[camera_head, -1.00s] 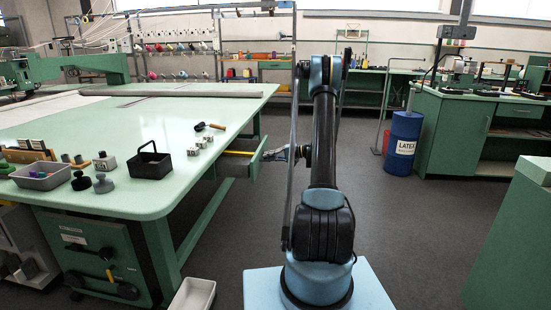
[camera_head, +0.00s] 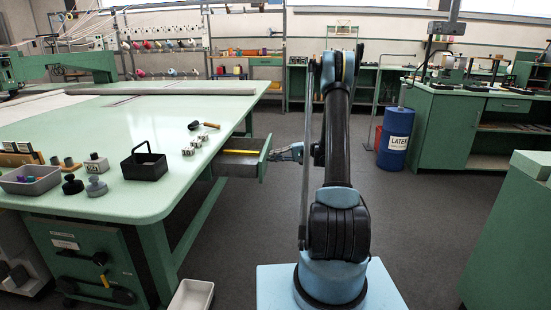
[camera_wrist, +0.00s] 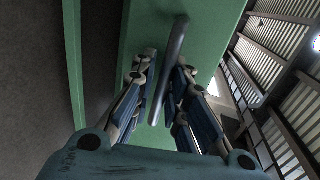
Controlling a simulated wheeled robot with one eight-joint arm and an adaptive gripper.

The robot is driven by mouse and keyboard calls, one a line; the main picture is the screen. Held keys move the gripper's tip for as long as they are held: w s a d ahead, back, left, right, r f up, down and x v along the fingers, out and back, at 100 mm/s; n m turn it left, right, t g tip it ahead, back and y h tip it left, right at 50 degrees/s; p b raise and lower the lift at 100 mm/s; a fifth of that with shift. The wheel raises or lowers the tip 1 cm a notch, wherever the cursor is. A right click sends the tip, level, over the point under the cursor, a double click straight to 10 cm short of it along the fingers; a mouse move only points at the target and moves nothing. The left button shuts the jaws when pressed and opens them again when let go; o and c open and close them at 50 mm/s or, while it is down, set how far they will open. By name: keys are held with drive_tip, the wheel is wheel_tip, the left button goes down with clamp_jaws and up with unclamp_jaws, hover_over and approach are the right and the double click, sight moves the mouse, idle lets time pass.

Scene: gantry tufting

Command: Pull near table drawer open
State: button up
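The near table drawer (camera_head: 264,160) is partly open at the right side of the green-topped table (camera_head: 150,205), and its inside shows, with a yellow item (camera_head: 240,152) in it. My gripper (camera_head: 284,152) is at the drawer's front. In the wrist view, the grey bar handle (camera_wrist: 176,42) runs between the two fingers of my gripper (camera_wrist: 165,70), against the green drawer front (camera_wrist: 205,38). The fingers look closed around the bar, though a small gap seems to show on the left side. The exact contact is partly hidden.
A black basket (camera_head: 144,166), metal blocks (camera_head: 192,146) and a grey tray (camera_head: 30,180) stand on the table. A white bin (camera_head: 190,298) sits on the floor below. A blue latex drum (camera_head: 395,138) and green cabinets (camera_head: 470,130) stand right. Floor between is clear.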

drive_tip(key=shift+o, duration=0.7)
drive_tip(key=shift+w+d+r, duration=0.1)
drive_tip(key=v, duration=1.1)
drive_tip(key=shift+d, duration=0.4)
